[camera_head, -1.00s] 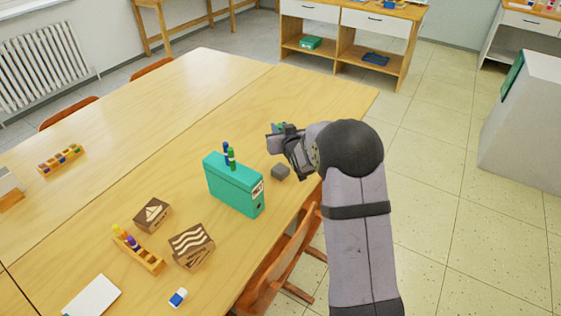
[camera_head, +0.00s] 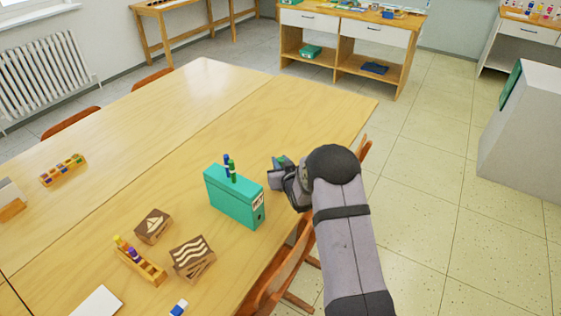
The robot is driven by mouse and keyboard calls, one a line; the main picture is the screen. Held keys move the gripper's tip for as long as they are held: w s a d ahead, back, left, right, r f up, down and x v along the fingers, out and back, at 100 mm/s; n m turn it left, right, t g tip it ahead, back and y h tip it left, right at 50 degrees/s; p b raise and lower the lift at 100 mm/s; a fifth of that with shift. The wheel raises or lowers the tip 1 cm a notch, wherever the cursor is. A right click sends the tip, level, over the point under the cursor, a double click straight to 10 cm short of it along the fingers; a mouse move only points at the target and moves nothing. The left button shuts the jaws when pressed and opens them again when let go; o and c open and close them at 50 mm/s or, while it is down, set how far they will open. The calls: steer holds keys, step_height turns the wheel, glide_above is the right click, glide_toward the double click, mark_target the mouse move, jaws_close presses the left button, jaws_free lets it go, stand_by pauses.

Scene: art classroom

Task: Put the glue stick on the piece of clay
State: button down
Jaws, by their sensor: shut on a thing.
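My gripper (camera_head: 277,174) is low over the table, just right of the teal file box. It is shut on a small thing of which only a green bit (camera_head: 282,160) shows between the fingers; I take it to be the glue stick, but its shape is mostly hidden. The grey block that looks like the piece of clay is not clearly visible now; my gripper covers its place. I cannot tell whether the held thing touches the clay.
The teal file box (camera_head: 233,203) stands close left of my gripper, with blue and green sticks (camera_head: 231,169) at its top. Two stamped wooden blocks (camera_head: 153,226) (camera_head: 193,258) and a wooden holder (camera_head: 140,263) are nearer left. The table (camera_head: 240,120) is clear behind. A chair (camera_head: 283,270) stands at the edge.

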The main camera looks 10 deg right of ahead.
steer(key=shift+f, duration=0.1)
steer(key=shift+f, duration=0.15)
steer(key=c, duration=1.6)
jaws_free()
steer(key=shift+o, duration=0.2)
steer(key=shift+r, duration=0.2)
steer(key=b+v, duration=0.1)
steer(key=v, duration=1.1)
steer(key=shift+b, duration=0.4)
